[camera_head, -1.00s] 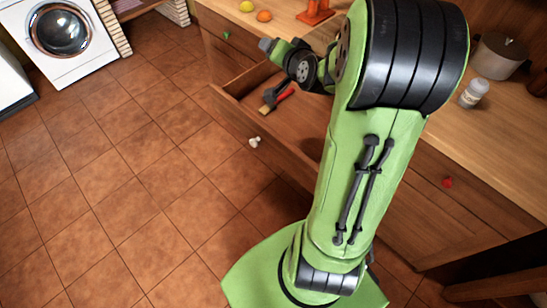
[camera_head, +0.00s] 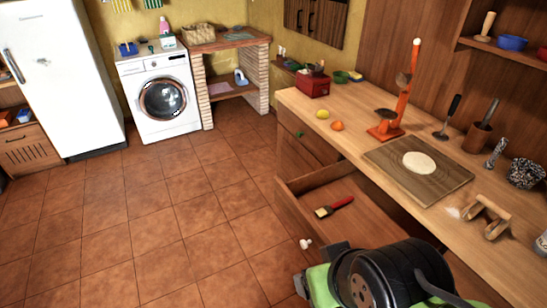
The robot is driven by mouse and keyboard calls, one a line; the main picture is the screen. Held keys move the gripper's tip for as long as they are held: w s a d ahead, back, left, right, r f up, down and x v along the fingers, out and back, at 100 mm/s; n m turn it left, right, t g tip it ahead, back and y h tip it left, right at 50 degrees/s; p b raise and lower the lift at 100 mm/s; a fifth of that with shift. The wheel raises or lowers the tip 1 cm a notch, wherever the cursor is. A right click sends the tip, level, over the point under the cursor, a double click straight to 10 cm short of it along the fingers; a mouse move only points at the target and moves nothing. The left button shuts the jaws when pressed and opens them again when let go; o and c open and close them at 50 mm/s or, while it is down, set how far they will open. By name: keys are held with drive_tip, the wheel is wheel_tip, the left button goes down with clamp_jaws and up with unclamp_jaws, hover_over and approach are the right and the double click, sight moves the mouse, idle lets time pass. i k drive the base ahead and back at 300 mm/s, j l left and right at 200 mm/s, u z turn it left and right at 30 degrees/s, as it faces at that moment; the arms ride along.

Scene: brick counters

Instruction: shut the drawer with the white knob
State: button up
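The drawer (camera_head: 290,207) with the white knob (camera_head: 306,243) stands open below the wooden counter. A brush with a red handle and yellow part (camera_head: 334,207) lies inside it. The knob is on the front panel, which faces the floor area to the left. The green and black end of my arm is at the bottom of the view, with my gripper (camera_head: 318,267) close to the knob in the picture. Dark grey parts show there, but its fingers are not clear. I cannot tell whether it touches the drawer. My arm hides the drawer's near end.
A closed drawer with a green knob (camera_head: 299,134) is farther along. The counter (camera_head: 335,112) holds a lemon (camera_head: 322,114), an orange (camera_head: 337,126), an orange stand (camera_head: 386,131) and a board with dough (camera_head: 418,188). The tiled floor (camera_head: 180,215) to the left is clear.

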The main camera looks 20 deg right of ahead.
sight(374, 220)
drive_tip(key=i+j+u, duration=0.15)
drive_tip(key=u, duration=0.3)
drive_tip(key=i+j+u, duration=0.15)
drive_tip(key=u, duration=0.25)
drive_tip(key=i+j+u, duration=0.1)
drive_tip(key=u, duration=0.35)
drive_tip(key=i+l, duration=0.05)
drive_tip(key=i, duration=0.05)
